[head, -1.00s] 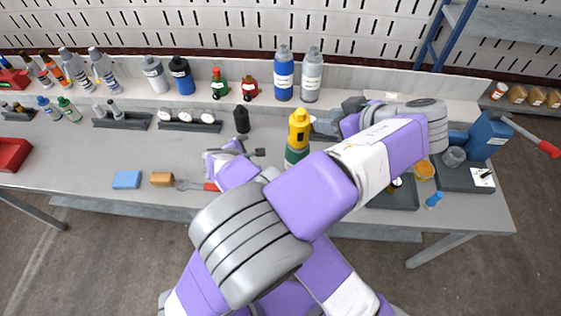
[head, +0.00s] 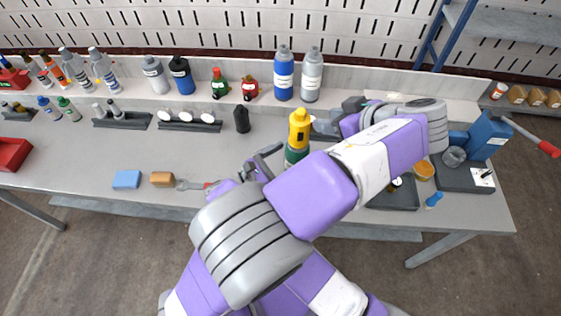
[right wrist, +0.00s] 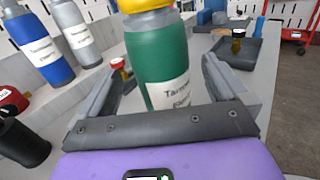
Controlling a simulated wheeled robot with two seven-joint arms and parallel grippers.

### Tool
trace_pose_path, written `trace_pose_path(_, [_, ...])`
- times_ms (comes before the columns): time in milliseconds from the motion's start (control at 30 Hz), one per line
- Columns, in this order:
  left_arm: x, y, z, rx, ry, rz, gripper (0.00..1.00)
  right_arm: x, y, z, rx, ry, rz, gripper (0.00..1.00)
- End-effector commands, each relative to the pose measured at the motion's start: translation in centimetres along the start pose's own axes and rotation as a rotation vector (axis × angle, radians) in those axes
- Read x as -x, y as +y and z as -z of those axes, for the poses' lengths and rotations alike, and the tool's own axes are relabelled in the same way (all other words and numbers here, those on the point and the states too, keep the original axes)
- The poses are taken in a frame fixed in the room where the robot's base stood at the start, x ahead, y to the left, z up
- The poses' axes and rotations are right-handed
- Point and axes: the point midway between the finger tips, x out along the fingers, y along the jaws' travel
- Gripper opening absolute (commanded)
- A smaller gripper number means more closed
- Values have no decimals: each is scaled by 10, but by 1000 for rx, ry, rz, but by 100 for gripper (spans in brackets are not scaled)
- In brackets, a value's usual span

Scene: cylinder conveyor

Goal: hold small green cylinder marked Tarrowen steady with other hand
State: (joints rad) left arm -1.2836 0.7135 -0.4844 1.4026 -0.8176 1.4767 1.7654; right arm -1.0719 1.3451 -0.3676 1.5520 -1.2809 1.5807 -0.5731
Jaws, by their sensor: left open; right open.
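The small green cylinder marked Tarrowen (head: 296,156) stands upright on the table with a yellow top (head: 299,124). In the right wrist view the green cylinder (right wrist: 162,62) stands between the two fingers, its label facing me. My right gripper (head: 266,160) is open, low on the cylinder's left side, with a gap visible beside each finger. My left gripper (head: 330,121) is open, just right of the yellow top; its fingers are partly hidden, and I cannot tell whether they touch it. My left forearm hides the cylinder's base.
A blue bottle (head: 284,76) and a grey bottle (head: 312,76) stand on the back ledge. A black cylinder (head: 242,120) stands left of the green one. A grey tray (head: 400,198) lies to the right. A blue block (head: 127,179) and an orange-brown block (head: 162,179) lie front left.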

Motion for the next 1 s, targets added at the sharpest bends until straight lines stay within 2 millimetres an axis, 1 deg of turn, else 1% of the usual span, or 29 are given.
trace_pose_path(33, [0,0,0,0,0,0,43,-8,-1,0,0,1,4,100])
trace_pose_path(200, [0,0,0,0,0,0,43,-35,-1,0,-1,4,3,100])
trace_pose_path(400, [0,0,0,0,0,0,43,-57,0,1,-1,5,1,100])
trace_pose_path(533, [0,0,0,0,0,0,43,-63,0,1,-1,4,0,100])
trace_pose_path(767, [0,0,0,0,0,0,43,-64,0,1,-1,5,0,100])
trace_pose_path(800, [0,0,0,0,0,0,43,-64,0,1,-1,5,0,97])
trace_pose_path(867, [0,0,0,0,0,0,43,-64,0,1,-1,5,0,88])
trace_pose_path(1000, [0,0,0,0,0,0,43,-64,0,1,-1,5,0,66])
